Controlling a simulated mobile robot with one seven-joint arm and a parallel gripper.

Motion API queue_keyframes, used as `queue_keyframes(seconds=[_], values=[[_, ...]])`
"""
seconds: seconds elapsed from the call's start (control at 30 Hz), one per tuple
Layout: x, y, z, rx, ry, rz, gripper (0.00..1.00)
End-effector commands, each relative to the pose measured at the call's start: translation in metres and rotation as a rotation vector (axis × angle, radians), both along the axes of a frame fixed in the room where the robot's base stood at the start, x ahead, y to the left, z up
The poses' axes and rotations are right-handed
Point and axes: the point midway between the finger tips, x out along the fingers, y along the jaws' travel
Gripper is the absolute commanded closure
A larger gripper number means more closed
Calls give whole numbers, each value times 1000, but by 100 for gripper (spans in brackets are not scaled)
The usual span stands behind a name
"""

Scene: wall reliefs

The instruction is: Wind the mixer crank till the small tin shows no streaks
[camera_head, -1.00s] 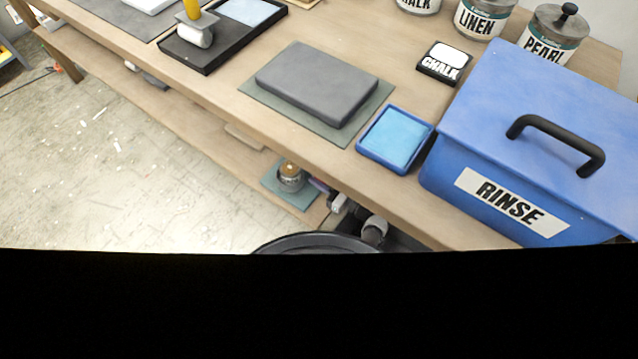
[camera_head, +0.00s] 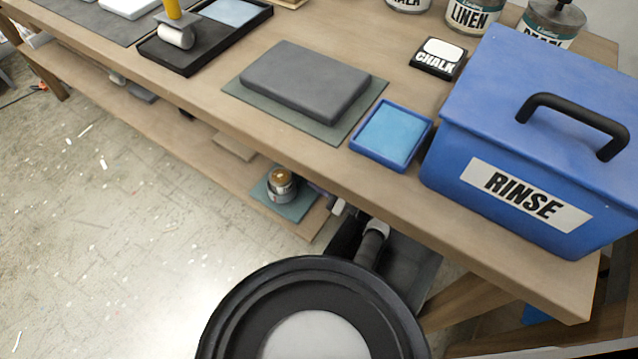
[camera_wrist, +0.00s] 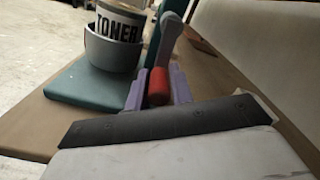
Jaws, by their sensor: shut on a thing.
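The small tin (camera_wrist: 120,22), labelled TONER, sits in a grey holder (camera_wrist: 108,50) on a teal mixer base (camera_wrist: 90,92) in the wrist view. It also shows on the lower shelf in the head view (camera_head: 281,180), with a brownish top too small to read for streaks. The mixer crank (camera_wrist: 168,40) has a grey arm beside a teal post, with a red knob (camera_wrist: 158,86) at its end. My gripper (camera_wrist: 157,90) has its lavender fingers on both sides of the red knob and is shut on it. In the head view the crank is mostly hidden.
The workbench (camera_head: 330,165) overhangs the lower shelf (camera_head: 205,160). On the bench stand a blue RINSE box (camera_head: 540,120), a blue pad tray (camera_head: 390,137), a grey slab (camera_head: 305,80) and paint tins (camera_head: 470,15). Floor is open at left.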

Motion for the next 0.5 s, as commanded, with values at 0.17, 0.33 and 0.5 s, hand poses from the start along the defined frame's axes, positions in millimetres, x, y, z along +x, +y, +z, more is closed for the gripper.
queue_keyframes(seconds=[0.17, 0.33, 0.5], values=[[-1, 1, 1, -3, -9, 5, 100], [-1, 1, 1, -3, -8, 5, 100], [-1, 1, 1, -3, -7, 5, 64]])
